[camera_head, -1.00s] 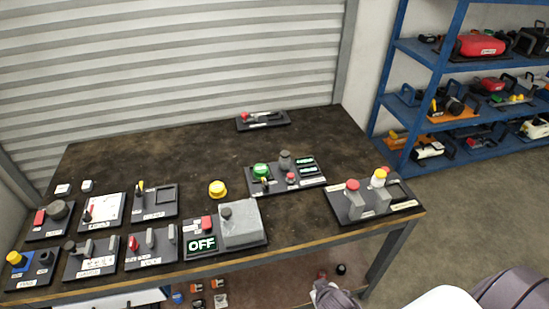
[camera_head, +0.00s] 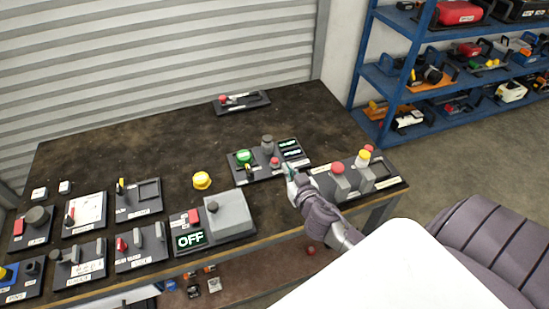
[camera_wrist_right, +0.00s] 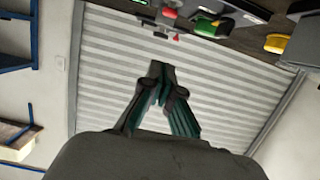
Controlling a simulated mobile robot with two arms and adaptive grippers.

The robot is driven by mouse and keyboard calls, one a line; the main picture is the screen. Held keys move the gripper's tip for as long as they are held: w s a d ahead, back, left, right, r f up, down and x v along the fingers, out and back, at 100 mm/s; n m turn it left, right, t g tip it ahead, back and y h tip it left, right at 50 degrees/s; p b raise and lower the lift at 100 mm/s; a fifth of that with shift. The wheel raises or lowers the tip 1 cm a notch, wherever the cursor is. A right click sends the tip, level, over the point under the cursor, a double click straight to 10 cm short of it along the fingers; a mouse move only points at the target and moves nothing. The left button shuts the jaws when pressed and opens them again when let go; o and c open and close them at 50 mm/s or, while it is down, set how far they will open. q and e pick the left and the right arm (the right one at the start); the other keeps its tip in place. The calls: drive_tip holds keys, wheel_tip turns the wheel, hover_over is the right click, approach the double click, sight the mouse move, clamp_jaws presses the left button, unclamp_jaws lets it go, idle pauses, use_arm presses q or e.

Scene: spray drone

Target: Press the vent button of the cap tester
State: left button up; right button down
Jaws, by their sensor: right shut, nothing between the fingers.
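My right gripper (camera_head: 290,178) is at the panel's front right corner, just right of and nearer than the red button. Whether it touches anything cannot be told. In the right wrist view, my shut, empty fingers (camera_wrist_right: 159,75) point toward the shutter, with the green button (camera_wrist_right: 206,28) above them. My left gripper is not in view.
Right of my gripper is a panel with red and yellow knobs (camera_head: 338,168). To the left are a yellow dome button (camera_head: 202,180), a grey box with an OFF display (camera_head: 190,239) and several other panels. Bare table (camera_head: 160,150) lies behind; blue shelves (camera_head: 385,83) stand at right.

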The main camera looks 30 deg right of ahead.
drive_tip(key=shift+r, duration=0.15)
drive_tip(key=p, duration=0.1)
hover_over(277, 170)
drive_tip(key=shift+s+a+f, duration=0.1)
drive_tip(key=shift+s+f, duration=0.05)
drive_tip(key=shift+f, duration=0.4)
drive_tip(key=shift+s+f, duration=0.15)
drive_tip(key=shift+f, duration=0.4)
drive_tip(key=f, duration=0.1)
drive_tip(key=f+b, duration=0.1)
drive_tip(key=f, duration=0.1)
drive_tip(key=shift+w, duration=0.3)
drive_tip(key=shift+f+b, duration=0.3)
drive_tip(key=shift+f, duration=0.4)
